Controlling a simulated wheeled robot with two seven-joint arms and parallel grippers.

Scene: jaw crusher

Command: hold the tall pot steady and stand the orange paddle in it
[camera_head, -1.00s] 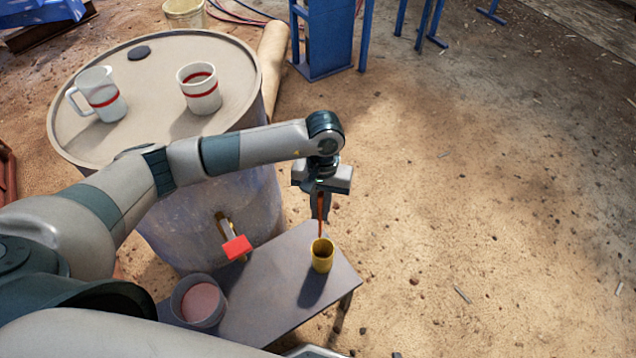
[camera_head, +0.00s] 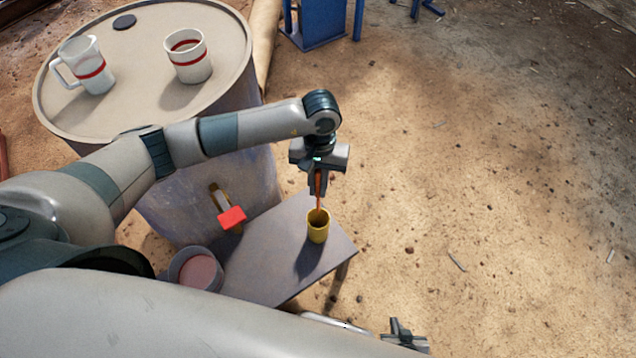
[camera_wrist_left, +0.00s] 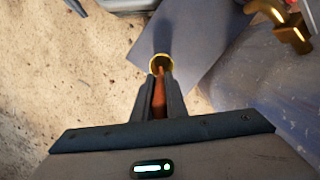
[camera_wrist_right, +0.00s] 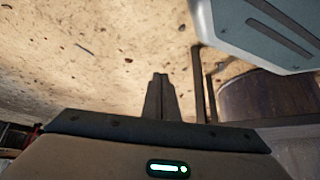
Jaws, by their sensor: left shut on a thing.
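The tall pot (camera_head: 318,232) is a yellow cylinder standing upright on the small grey table, near its right end. My left gripper (camera_head: 318,190) is shut on the orange paddle (camera_head: 318,201) above the pot. The paddle hangs roughly upright, its lower end at the pot's mouth; how deep it reaches is hard to tell. The left wrist view shows the paddle (camera_wrist_left: 159,100) between the fingers and the pot's round rim (camera_wrist_left: 152,67) just beyond. My right gripper (camera_head: 403,335) is low at the bottom right, apart from the pot. Its fingers (camera_wrist_right: 158,78) look together and empty.
The grey table (camera_head: 262,270) also bears a bowl with pinkish contents (camera_head: 196,270) at its left end. A large drum (camera_head: 135,85) with two red-banded mugs stands behind, its red-handled tap (camera_head: 231,217) jutting toward the table. The sandy ground to the right is open.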

